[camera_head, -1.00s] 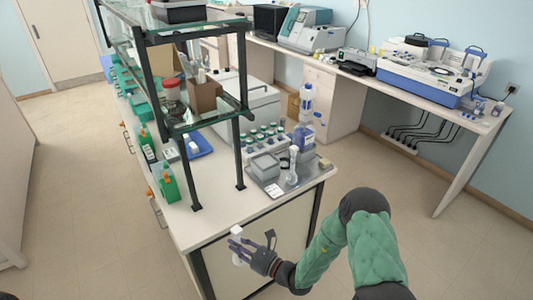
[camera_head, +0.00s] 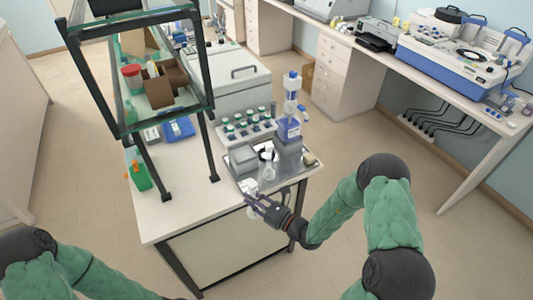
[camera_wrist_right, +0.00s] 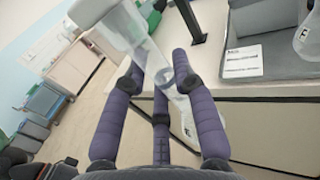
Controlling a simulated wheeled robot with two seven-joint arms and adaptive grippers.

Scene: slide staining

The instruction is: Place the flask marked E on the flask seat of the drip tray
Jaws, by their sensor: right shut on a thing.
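My right gripper (camera_head: 258,203) is shut on a clear flask with a white top (camera_head: 250,188), beside the near left edge of the drip tray (camera_head: 291,176). In the right wrist view the held flask (camera_wrist_right: 152,58) is tilted between the fingers (camera_wrist_right: 160,80), and a letter that looks like E shows near its lower end. The grey metal tray also shows in that view (camera_wrist_right: 290,70), to the right of the flask. Another clear flask (camera_head: 269,167) stands on the tray. I cannot make out the flask seat clearly. Of my left arm only links show, at the lower left.
A blue-labelled wash bottle (camera_head: 290,128) and grey blocks (camera_head: 243,158) stand at the tray's back and left. A sponge (camera_head: 309,159) lies at its right. Several capped vials (camera_head: 247,124) stand behind. A glass shelf frame (camera_head: 208,105) rises on the left; the front bench top (camera_head: 190,215) is clear.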

